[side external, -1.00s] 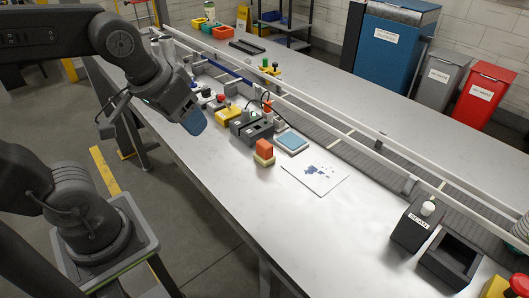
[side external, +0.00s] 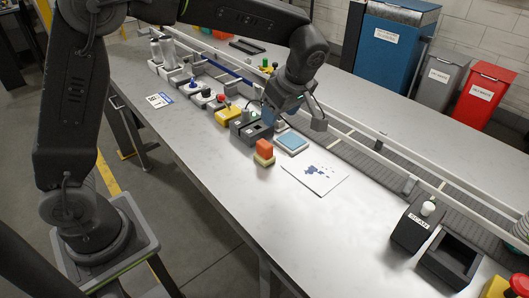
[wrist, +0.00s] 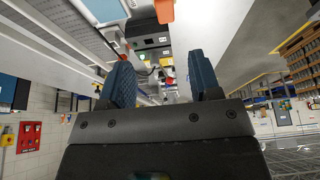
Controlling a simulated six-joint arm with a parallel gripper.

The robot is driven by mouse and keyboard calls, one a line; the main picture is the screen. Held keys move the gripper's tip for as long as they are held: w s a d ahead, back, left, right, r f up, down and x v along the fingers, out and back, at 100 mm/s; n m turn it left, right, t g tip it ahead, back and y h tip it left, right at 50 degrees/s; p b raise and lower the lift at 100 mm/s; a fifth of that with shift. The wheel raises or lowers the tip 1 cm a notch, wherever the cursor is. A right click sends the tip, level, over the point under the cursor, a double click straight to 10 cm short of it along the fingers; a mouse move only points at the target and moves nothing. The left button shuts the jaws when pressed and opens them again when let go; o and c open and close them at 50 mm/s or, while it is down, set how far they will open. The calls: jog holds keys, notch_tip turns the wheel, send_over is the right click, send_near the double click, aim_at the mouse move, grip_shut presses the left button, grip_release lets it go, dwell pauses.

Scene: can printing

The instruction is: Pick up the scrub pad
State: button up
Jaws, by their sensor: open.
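The scrub pad (side external: 264,152) is an orange block on a pale yellow base. It stands on the white table in the side view, left of a sheet with blue blotches. Its orange part seems to show at the top edge of the wrist view (wrist: 164,11). My gripper (side external: 268,114) is above the table's conveyor side, behind the pad and apart from it. Its blue fingertips are spread with nothing between them in the wrist view (wrist: 160,80). The wrist partly hides the fingers in the side view.
A blue-topped flat pad (side external: 292,142) and the blotched white sheet (side external: 315,173) lie close by. A dark block (side external: 252,132) and yellow box (side external: 229,115) stand behind. The conveyor rail (side external: 370,150) runs along the far side. The table front is clear.

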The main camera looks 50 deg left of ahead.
aim_at(265, 143)
jog(key=x, duration=0.7)
jog(key=shift+s+d+x, duration=0.1)
jog(key=shift+s+x, duration=0.05)
jog(key=shift+x, duration=0.75)
jog(key=shift+s+d+x, duration=0.15)
jog(key=shift+x, duration=0.75)
jog(key=shift+s+d+x, duration=0.1)
jog(key=shift+s+x, duration=0.05)
jog(key=shift+x, duration=0.75)
jog(key=shift+f, duration=0.15)
jog(key=c, duration=1)
